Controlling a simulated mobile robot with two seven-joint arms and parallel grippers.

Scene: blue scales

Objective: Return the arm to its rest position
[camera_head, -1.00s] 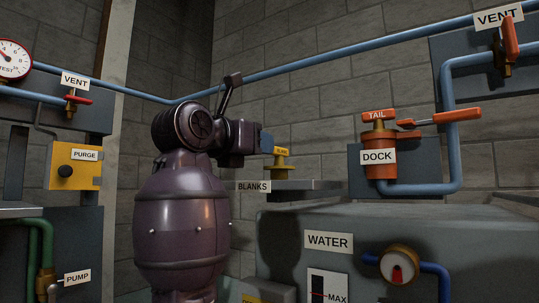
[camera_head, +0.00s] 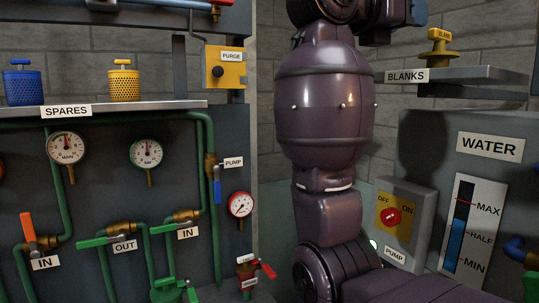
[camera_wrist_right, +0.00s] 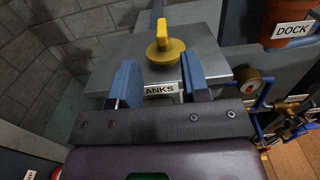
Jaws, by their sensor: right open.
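My right arm rises through the middle of the head view, bent, with its upper part cut off by the top edge. The blue fingers of my right gripper (camera_head: 418,12) show at the top, just above and left of a yellow blank (camera_head: 439,46) on the BLANKS shelf (camera_head: 480,75). In the right wrist view my right gripper (camera_wrist_right: 159,68) is open, its two blue fingers apart and nothing held between them. The yellow blank (camera_wrist_right: 165,50) stands on the grey shelf (camera_wrist_right: 215,45) just beyond the fingertips. My left gripper is not in view.
A panel with green pipes, gauges and valves (camera_head: 120,230) fills the left. Blue (camera_head: 24,85) and yellow (camera_head: 124,82) spares stand on the SPARES shelf (camera_head: 180,106). The WATER tank (camera_head: 440,140) and a PUMP switch box (camera_head: 405,225) are close right of my arm.

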